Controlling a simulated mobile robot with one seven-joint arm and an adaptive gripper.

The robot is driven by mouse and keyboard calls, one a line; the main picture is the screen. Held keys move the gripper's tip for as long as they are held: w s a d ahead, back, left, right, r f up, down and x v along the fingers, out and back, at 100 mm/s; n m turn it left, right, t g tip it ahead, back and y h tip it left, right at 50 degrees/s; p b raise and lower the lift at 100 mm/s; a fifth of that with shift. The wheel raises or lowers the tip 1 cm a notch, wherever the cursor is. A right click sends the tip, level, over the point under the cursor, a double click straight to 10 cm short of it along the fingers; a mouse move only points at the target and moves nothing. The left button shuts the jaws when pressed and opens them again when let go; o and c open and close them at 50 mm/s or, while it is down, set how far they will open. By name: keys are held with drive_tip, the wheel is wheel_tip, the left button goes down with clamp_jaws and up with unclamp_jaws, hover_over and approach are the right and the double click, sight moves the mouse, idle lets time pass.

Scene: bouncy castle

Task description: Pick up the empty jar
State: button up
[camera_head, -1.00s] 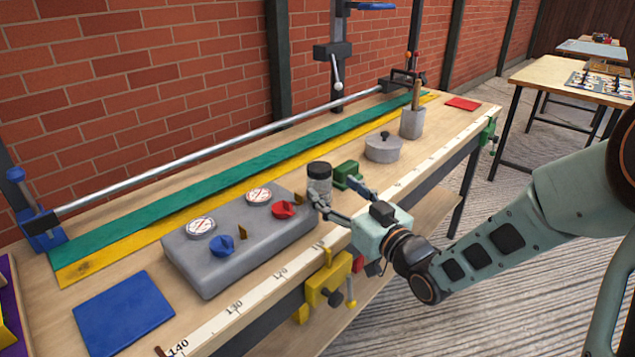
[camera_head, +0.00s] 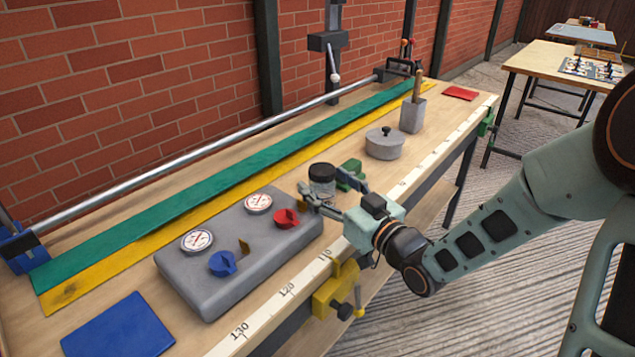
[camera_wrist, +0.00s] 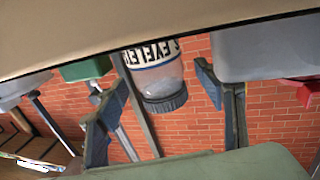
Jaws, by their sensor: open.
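The jar (camera_head: 322,174) has a dark lid and stands upright on the workbench, right of the grey gauge block; my gripper hides its lower part. In the wrist view, which is upside down, the jar (camera_wrist: 160,77) shows a clear body and a white label with black letters. My gripper (camera_head: 332,190) is open, reaching in from the bench's front side. In the wrist view, the fingers of my gripper (camera_wrist: 152,95) lie on either side of the jar, with gaps showing. I cannot tell whether anything is inside it.
The grey block (camera_head: 238,252) with gauges and red and blue knobs is close left of the jar. A green block (camera_head: 351,171) is close behind right. A lidded grey pot (camera_head: 384,146) stands farther right. A yellow clamp (camera_head: 336,290) sits on the front edge.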

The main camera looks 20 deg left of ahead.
drive_tip(key=shift+c, duration=0.3)
drive_tip(key=c, duration=1.2)
